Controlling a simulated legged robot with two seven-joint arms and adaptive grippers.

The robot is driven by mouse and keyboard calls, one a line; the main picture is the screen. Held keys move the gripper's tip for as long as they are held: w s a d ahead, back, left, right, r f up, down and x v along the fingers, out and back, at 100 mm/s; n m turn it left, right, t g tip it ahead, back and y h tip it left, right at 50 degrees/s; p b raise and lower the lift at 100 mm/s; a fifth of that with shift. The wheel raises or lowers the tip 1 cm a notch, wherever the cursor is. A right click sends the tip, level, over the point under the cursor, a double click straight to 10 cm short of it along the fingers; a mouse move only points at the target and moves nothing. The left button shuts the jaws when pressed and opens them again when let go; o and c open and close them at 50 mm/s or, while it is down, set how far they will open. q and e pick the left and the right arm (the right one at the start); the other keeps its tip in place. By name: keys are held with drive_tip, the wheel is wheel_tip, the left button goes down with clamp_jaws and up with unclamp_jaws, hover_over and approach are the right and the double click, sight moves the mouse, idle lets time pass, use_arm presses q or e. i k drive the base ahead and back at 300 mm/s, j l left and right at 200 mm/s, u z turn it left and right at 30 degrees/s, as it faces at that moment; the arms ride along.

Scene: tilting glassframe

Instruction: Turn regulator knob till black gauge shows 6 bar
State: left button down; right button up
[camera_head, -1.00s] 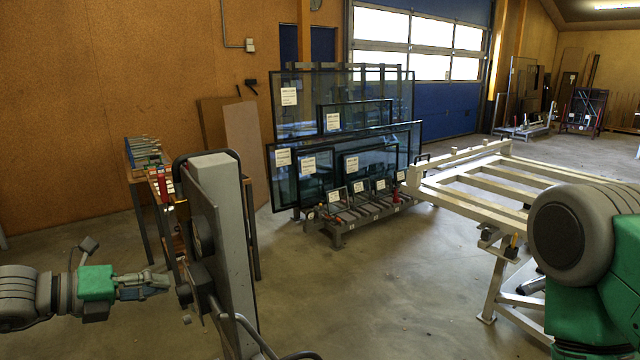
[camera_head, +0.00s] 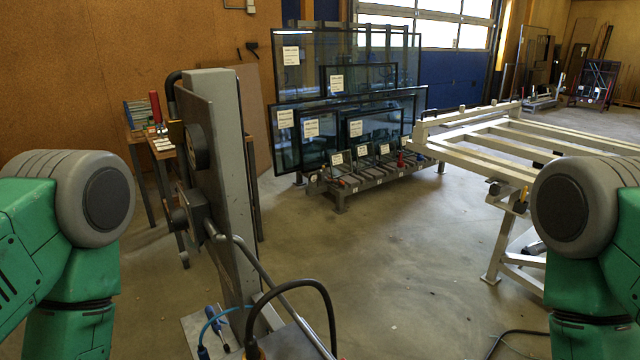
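A grey upright column (camera_head: 222,170) stands left of centre, with dark round parts (camera_head: 196,146) on its left side that I see edge-on. I cannot make out a gauge dial or its reading, and I cannot identify the regulator knob. A blue hose (camera_head: 210,322) and a blue-handled item (camera_head: 216,318) show at the column's foot. My two arms stand at the left and right edges of the view, but both grippers are out of view.
A rack of framed glass panes (camera_head: 345,185) stands behind the column. A white tilting frame (camera_head: 490,135) is at the right. A workbench (camera_head: 135,135) stands at the left wall. A black cable (camera_head: 325,300) loops in front. The floor between column and frame is clear.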

sight(178, 217)
drive_tip(key=k+u, duration=0.2)
drive_tip(key=u, duration=0.15)
drive_tip(key=k+j+u, duration=0.15)
drive_tip(key=u, duration=0.25)
drive_tip(key=k+z, duration=0.2)
drive_tip(key=k, duration=0.15)
drive_tip(key=k+l+z, duration=0.25)
drive_tip(key=k, duration=0.15)
drive_tip(key=j+z, duration=0.1)
drive_tip(key=z, duration=0.3)
drive_tip(key=j+z, duration=0.1)
drive_tip(key=z, duration=0.3)
drive_tip(key=i+j+z, duration=0.1)
drive_tip(key=z, duration=0.3)
drive_tip(key=j+z, duration=0.1)
drive_tip(key=z, duration=0.3)
drive_tip(key=j+z, duration=0.1)
drive_tip(key=z, duration=0.3)
drive_tip(key=k+j, duration=0.1)
drive_tip(key=j, duration=0.85)
drive_tip(key=k+j, duration=0.15)
drive_tip(key=j, duration=0.35)
drive_tip(key=k+j+z, duration=0.1)
drive_tip(key=j, duration=0.4)
drive_tip(key=k+j, duration=0.1)
drive_tip(key=j, duration=0.35)
drive_tip(key=k+j, duration=0.1)
drive_tip(key=j, duration=0.4)
